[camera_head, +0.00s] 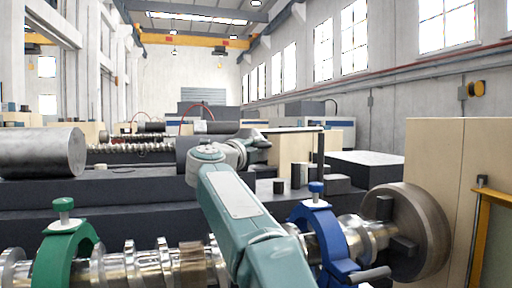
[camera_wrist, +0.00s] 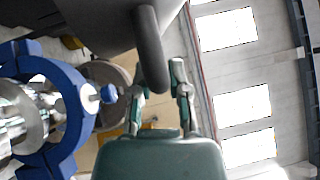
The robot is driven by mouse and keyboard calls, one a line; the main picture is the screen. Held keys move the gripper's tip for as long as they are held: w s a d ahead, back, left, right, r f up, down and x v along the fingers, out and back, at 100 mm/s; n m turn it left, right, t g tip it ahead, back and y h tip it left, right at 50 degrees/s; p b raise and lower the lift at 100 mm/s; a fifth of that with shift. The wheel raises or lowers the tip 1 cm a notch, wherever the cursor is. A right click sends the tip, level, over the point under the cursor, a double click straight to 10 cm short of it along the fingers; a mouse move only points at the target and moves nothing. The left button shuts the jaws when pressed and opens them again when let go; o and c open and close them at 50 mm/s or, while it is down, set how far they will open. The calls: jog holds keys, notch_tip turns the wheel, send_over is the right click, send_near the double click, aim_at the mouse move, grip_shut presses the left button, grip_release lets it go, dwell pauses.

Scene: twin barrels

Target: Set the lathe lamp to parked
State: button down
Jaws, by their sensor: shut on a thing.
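In the wrist view my gripper (camera_wrist: 157,80) has one finger on each side of a dark grey curved bar (camera_wrist: 148,40) and is shut on it. The bar looks like the handle of the lathe lamp. A larger dark grey body (camera_wrist: 95,18), apparently the lamp head, fills the top left behind the bar. In the head view a dark upright post (camera_head: 320,152) with a thin horizontal arm stands beyond my arm, apparently the lamp's support.
A blue clamp ring (camera_head: 322,235) and a green one (camera_head: 65,245) stand around the shiny screw shaft (camera_head: 140,268). A round chuck (camera_head: 425,232) is at right, by a beige cabinet (camera_head: 437,150). Dark blocks (camera_head: 297,175) stand on the bed behind.

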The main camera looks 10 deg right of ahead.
jog(key=shift+w+a+f, duration=0.2)
jog(key=shift+w+f, duration=0.05)
jog(key=shift+f, duration=0.05)
jog(key=c, duration=0.7)
grip_release()
jog(key=shift+o, duration=0.5)
jog(key=shift+w+a, duration=0.15)
jog(key=shift+a+r, duration=0.1)
jog(key=shift+a, duration=0.05)
